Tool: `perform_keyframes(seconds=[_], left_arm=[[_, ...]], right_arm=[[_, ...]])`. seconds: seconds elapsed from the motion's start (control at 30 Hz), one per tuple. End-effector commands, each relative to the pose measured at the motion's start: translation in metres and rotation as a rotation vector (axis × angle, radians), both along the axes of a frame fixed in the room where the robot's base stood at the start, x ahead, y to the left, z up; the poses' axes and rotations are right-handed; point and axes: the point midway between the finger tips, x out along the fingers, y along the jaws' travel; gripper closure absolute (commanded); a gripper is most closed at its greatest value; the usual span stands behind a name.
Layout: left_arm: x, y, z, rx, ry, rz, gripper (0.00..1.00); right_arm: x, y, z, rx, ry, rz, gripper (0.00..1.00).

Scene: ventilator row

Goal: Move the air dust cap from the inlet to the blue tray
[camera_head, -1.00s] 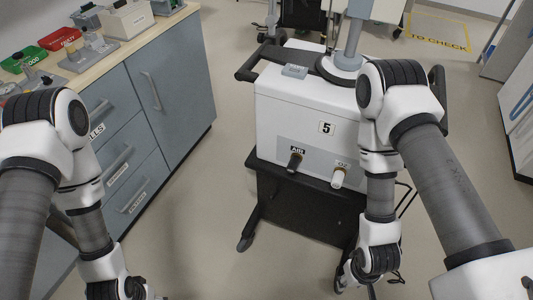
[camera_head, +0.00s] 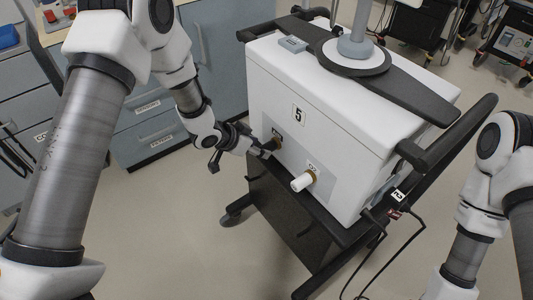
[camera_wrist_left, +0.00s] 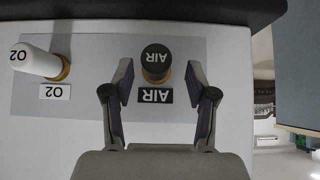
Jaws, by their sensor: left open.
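The air dust cap (camera_wrist_left: 156,58) is black with a white AIR marking. In the head view, the cap (camera_head: 270,144) shows small beside my left gripper (camera_head: 254,143). In the left wrist view, my left gripper (camera_wrist_left: 160,82) is open, its two fingers apart on either side of the cap and a little short of it. A blue object (camera_head: 8,36) at the far left edge may be the blue tray; only part shows. My right gripper is out of view.
A white O2 cap (camera_head: 301,182) sits on a brass fitting beside the AIR inlet; it also shows in the left wrist view (camera_wrist_left: 36,60). A black rail (camera_head: 455,140) and cables lie on the ventilator's right. Grey drawers (camera_head: 145,130) stand left; floor between is clear.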

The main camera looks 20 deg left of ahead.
Motion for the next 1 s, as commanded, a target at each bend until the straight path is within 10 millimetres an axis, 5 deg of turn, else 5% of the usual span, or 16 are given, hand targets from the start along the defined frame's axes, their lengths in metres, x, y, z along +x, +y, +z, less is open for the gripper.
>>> perform_keyframes(seconds=[0.2, 0.97, 1.0], left_arm=[[0.0119, -0.0095, -0.0176, 0.001, 0.000, -0.001, 0.43], [0.0124, -0.0108, -0.0175, 0.000, 0.001, 0.001, 0.43], [0.0124, -0.0108, -0.0175, 0.000, 0.001, 0.001, 0.53]], right_arm=[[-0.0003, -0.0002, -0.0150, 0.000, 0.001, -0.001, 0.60], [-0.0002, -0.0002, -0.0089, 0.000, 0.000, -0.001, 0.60], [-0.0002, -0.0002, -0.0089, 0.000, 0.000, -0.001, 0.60]])
